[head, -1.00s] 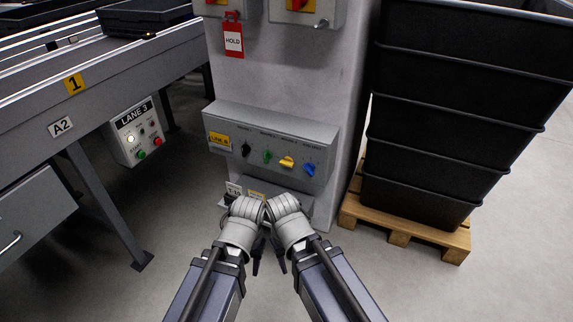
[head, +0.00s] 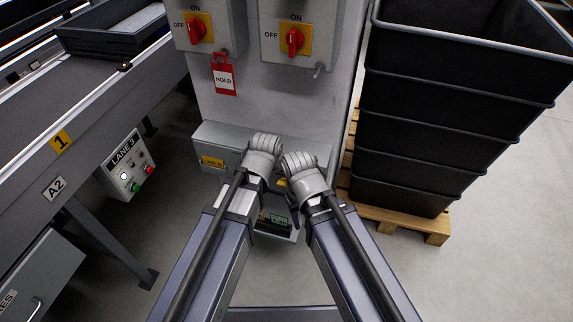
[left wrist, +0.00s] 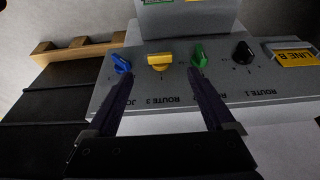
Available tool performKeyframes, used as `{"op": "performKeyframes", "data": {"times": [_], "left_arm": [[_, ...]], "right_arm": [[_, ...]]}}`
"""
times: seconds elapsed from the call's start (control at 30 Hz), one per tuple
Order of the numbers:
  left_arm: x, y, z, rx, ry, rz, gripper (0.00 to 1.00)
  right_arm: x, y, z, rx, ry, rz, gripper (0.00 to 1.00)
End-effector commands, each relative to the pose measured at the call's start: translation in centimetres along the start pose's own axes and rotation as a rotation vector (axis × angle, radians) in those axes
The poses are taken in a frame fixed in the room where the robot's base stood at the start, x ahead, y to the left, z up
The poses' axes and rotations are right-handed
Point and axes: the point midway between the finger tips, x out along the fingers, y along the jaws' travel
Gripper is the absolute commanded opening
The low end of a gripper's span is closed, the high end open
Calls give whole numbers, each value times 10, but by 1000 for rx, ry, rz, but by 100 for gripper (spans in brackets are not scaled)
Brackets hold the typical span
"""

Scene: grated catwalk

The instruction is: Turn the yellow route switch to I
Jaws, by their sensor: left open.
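The yellow switch (left wrist: 160,62) is in the left wrist view, on a grey sloped panel (left wrist: 258,82) with ROUTE lettering that appears upside down. It stands between a blue knob (left wrist: 121,64) and a green knob (left wrist: 199,58), with a black knob (left wrist: 242,52) beyond the green one. My left gripper (left wrist: 160,74) is open, its two dark fingers reaching toward the panel on either side of the yellow switch, apart from it. The marks around the switch are too small to read. In the head view my wrists hide the knobs. My right gripper (head: 293,208) is mostly hidden below its wrist.
Two red rotary switches, one on the left (head: 197,30) and one on the right (head: 293,40), sit above the panel, with a red HOLD tag (head: 223,78). A LANE 3 box (head: 127,168) and conveyor are left. Stacked black crates (head: 440,120) on a pallet (head: 415,222) stand right.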

Motion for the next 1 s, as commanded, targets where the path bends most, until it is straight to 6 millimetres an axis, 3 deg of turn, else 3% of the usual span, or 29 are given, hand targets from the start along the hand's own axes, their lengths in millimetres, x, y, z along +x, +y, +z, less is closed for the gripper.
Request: {"op": "performKeyframes", "data": {"times": [0.37,1.0], "left_arm": [[7,0,-2,-1,6,1,88],[77,0,-2,-1,5,1,88]], "right_arm": [[7,-1,0,-1,0,0,50],[71,-9,-5,-13,4,-6,50]]}}
